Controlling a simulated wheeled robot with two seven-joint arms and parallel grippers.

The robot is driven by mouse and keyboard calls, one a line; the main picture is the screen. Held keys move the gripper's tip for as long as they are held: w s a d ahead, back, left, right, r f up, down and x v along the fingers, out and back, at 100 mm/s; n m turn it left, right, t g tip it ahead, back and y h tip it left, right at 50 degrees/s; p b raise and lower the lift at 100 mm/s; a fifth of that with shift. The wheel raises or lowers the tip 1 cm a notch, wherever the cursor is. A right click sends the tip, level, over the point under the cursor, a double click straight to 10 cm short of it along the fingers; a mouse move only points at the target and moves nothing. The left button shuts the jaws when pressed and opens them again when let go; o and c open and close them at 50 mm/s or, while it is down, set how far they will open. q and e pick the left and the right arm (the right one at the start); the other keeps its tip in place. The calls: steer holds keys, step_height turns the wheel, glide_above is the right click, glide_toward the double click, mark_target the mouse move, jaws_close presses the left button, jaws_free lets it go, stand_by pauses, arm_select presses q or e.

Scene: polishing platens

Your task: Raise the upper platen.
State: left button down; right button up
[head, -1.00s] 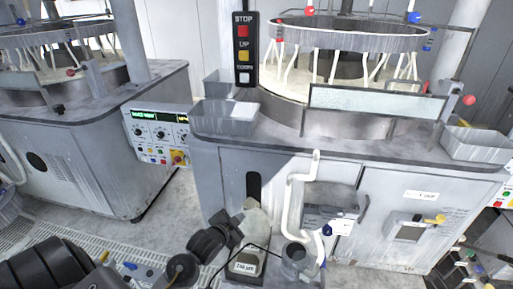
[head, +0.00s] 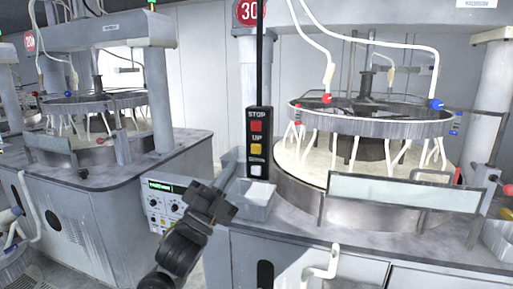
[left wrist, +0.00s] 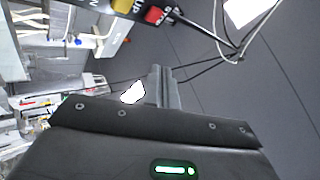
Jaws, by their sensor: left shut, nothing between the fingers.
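A black pendant (head: 258,145) hangs on a cable left of the near machine. It has a red STOP button (head: 257,126), a yellow UP button (head: 257,149) and a white lowest button (head: 257,171). The upper platen (head: 372,122), a grey ring with pale hoses, is above the lower basin (head: 300,165). My left gripper (head: 231,168) is shut and empty, just left of the pendant's lower part; contact cannot be told. In the left wrist view its fingers (left wrist: 163,86) are together, with the yellow button (left wrist: 122,6) and red button (left wrist: 156,15) beyond. My right gripper is not in view.
A clear guard panel (head: 400,193) stands before the basin. A control panel (head: 158,205) is behind my left arm. A second similar machine (head: 75,165) stands at left.

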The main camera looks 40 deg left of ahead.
mark_target(256, 149)
arm_select(q)
steer(key=shift+w+d, duration=0.2)
steer(key=shift+d, duration=0.1)
steer(key=shift+w+a+b, duration=0.25)
steer(key=shift+w+a, duration=0.25)
steer(key=shift+w, duration=0.9)
steer(key=shift+w+a+b, duration=0.2)
steer(key=shift+w+a, duration=0.25)
steer(key=shift+w, duration=0.95)
steer(key=shift+w+a+b, duration=0.25)
steer(key=shift+w+a, duration=0.25)
steer(key=shift+w, duration=0.9)
steer(key=shift+w, duration=0.1)
steer(key=shift+w+a, duration=0.15)
steer(key=shift+w, duration=0.25)
